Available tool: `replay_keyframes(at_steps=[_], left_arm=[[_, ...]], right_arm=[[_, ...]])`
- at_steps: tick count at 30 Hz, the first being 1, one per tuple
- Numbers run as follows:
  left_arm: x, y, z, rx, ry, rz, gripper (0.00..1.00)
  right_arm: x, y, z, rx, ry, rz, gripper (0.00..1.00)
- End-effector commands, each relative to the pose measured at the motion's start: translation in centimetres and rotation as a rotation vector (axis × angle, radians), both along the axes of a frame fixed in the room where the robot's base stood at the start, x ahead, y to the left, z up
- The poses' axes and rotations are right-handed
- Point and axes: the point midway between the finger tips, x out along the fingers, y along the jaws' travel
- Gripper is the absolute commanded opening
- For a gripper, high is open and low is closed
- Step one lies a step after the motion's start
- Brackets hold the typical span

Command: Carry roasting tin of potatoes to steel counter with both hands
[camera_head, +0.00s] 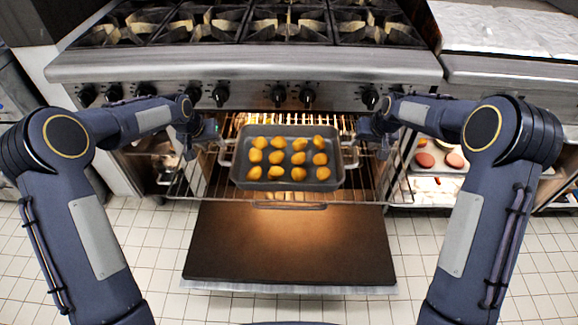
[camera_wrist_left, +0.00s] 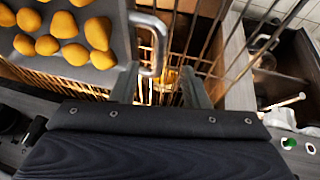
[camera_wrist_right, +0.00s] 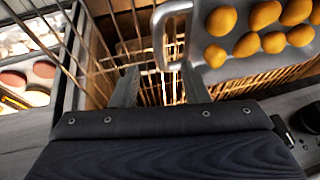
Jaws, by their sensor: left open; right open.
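The grey roasting tin (camera_head: 287,185) of golden potatoes (camera_head: 277,157) sits on a wire rack pulled out of the lit oven. It has a loop handle at each end. My left gripper (camera_head: 212,138) is open beside the tin's left end; in the left wrist view its fingers (camera_wrist_left: 160,88) are at the metal handle (camera_wrist_left: 150,45). My right gripper (camera_head: 366,140) is open beside the right end; in the right wrist view its fingers (camera_wrist_right: 158,90) are at the other handle (camera_wrist_right: 160,35). Neither gripper is closed on a handle. The steel counter (camera_head: 500,70) is at the right.
The open oven door (camera_head: 290,240) lies flat below the rack (camera_head: 375,185). The stove front with knobs (camera_head: 245,68) is above the oven opening. A shelf with plates of food (camera_head: 436,158) is at the right. Tiled floor (camera_head: 150,250) is clear on either side of the door.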

Motion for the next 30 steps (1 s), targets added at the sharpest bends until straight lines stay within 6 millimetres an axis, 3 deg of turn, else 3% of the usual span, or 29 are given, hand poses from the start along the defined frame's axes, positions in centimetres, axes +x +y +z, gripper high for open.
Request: replay_keyframes(at_steps=[13,24,30], left_arm=[[0.4,-0.2,-1.0,-0.001,0.002,0.000,0.42],[2.4,-1.2,-5.8,-0.002,0.003,0.001,0.42],[3.0,-1.5,-7.2,0.000,0.001,0.000,0.42]], right_arm=[[0.4,0.2,-1.0,-0.001,0.003,0.001,0.41],[2.5,1.1,-5.8,-0.001,0.002,0.001,0.41],[3.1,1.3,-7.2,0.000,0.002,0.001,0.41]])
